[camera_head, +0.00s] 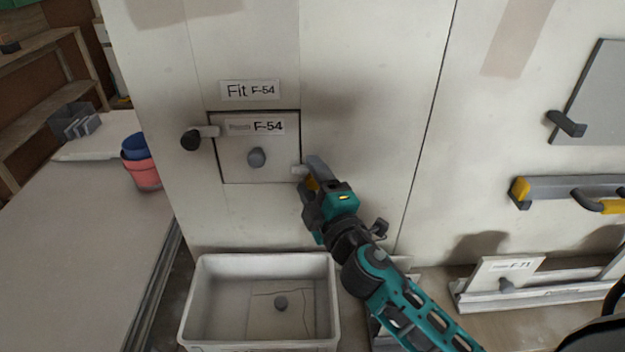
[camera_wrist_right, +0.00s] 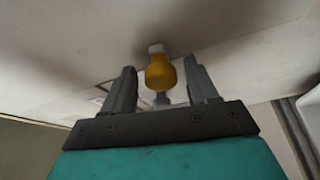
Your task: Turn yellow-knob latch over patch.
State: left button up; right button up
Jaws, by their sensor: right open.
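The patch (camera_head: 240,160) is a pale square plate labelled F-54 with a grey round knob, set in an opening in the wall. The yellow-knob latch (camera_head: 311,184) is at the patch's right edge, partly hidden by my right gripper; its pale end lies at that edge, and I cannot tell how far it overlaps the patch. My right gripper (camera_head: 309,172) is open at this latch. In the right wrist view, the yellow knob (camera_wrist_right: 160,73) sits between the two spread fingers, with no clear contact. A black-knob latch (camera_head: 208,131) lies across the patch's left edge. My left gripper is not in view.
A white bin (camera_head: 330,300) below holds a plate with a knob and cracks. A sign "Fit F-54" (camera_head: 250,90) is above the patch. Right are a yellow-ended rail (camera_head: 560,187) and a plate labelled F-71 (camera_head: 500,283). A table (camera_head: 80,250) with stacked cups (camera_head: 142,165) stands left.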

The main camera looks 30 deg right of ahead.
jog(key=shift+s+f, duration=0.1)
jog(key=shift+s+f, duration=0.15)
jog(key=shift+s, duration=0.15)
jog(key=s+b, duration=0.4)
jog(key=s, duration=0.8)
jog(key=shift+a+f+b, duration=0.4)
jog(key=shift+s, duration=0.1)
